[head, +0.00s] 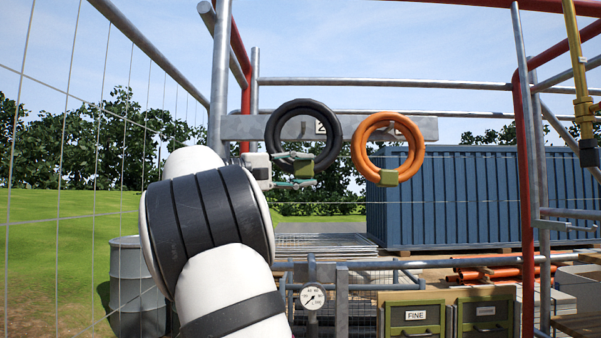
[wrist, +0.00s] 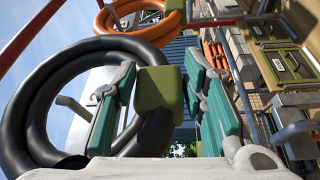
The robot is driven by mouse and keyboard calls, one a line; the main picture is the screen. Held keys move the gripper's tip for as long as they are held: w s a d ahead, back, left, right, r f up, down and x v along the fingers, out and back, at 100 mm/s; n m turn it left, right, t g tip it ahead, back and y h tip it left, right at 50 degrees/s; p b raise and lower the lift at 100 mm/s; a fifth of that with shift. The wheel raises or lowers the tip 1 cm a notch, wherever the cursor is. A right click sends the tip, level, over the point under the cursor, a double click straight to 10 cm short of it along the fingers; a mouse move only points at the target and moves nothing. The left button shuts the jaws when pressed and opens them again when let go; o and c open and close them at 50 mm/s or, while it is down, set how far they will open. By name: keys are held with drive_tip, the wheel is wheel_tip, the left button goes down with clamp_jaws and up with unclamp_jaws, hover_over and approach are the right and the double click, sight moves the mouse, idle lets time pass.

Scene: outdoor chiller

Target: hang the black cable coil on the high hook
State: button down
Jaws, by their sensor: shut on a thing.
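The black cable coil (head: 272,134) stands upright in front of the left part of the grey rail (head: 240,127). It also fills the left of the wrist view (wrist: 18,125). My gripper (head: 292,166) is at the coil's lower edge, shut on the coil's olive-green block (wrist: 162,92), which sits between the teal finger pads. A hook and part of a numbered plate (head: 320,127) show through the coil's opening. In the wrist view a grey peg (wrist: 72,106) shows within the ring. I cannot tell whether the coil bears on the hook.
An orange coil (head: 361,150) with a green block hangs on the same rail, close to the right. Red and grey posts (head: 524,160) stand at right. Below are a gauge (head: 313,297), railings and green drawers (head: 415,316). A blue container (head: 450,195) stands behind.

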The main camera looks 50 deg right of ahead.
drive_tip(key=shift+w+d+r+b, duration=0.1)
drive_tip(key=shift+w+d+b, duration=0.8)
drive_tip(key=shift+w+d, duration=0.4)
drive_tip(key=shift+s+d, duration=0.1)
drive_tip(key=shift+s, duration=0.05)
drive_tip(key=shift+f, duration=0.2)
drive_tip(key=shift+f, duration=0.45)
drive_tip(key=shift+c, duration=2.2)
unclamp_jaws()
drive_tip(key=shift+f, duration=0.2)
drive_tip(key=shift+f+b, duration=0.4)
drive_tip(key=shift+f, duration=0.1)
